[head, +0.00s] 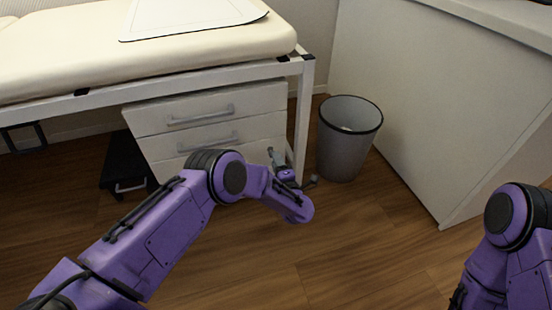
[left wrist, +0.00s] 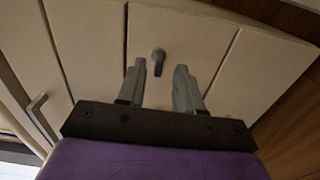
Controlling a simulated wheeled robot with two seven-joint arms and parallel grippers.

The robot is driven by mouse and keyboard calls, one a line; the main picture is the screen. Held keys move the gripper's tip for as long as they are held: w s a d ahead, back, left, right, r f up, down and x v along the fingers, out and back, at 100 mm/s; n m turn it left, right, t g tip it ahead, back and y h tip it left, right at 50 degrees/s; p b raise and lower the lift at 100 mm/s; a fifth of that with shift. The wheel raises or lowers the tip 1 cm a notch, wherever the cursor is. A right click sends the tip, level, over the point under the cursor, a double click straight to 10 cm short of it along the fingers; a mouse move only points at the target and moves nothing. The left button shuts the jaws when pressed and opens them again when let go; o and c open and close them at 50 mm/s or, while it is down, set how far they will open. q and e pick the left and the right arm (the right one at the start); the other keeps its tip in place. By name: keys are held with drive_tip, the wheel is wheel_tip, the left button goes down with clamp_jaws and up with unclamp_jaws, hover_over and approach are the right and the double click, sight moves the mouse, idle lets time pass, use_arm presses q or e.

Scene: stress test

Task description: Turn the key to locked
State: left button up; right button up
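A small dark key (left wrist: 158,62) sticks out from the pale front of the drawer cabinet (head: 214,116) in the left wrist view. I cannot tell from its shape whether it stands at locked. My left gripper (left wrist: 161,69) is open, its two grey fingers pointing at the cabinet front. The key shows between the fingertips, nearer the left finger, and nothing is gripped. In the head view my left gripper (head: 291,170) is at the cabinet's right side, and I cannot make out the key there. My right arm shows at the right edge; its gripper is out of view.
The cabinet stands under a padded examination table (head: 200,45), whose white leg (head: 303,120) is close by my left gripper. A grey waste bin (head: 346,150) stands just to the right. A pale counter (head: 440,110) is farther right. The wooden floor in front is clear.

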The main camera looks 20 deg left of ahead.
use_arm(q)
drive_tip(key=p+v, duration=0.2)
drive_tip(key=v, duration=0.6)
drive_tip(key=shift+s+d, duration=0.25)
drive_tip(key=shift+s, duration=0.05)
use_arm(e)
drive_tip(key=shift+w+d+r+m+t+h, duration=0.15)
drive_tip(key=shift+w+r+m+t+h, duration=0.2)
drive_tip(key=shift+r, duration=0.5)
drive_tip(key=shift+w+d+r+m+t+h, duration=0.15)
drive_tip(key=shift+w+r+m+t, duration=0.25)
drive_tip(key=shift+r, duration=0.45)
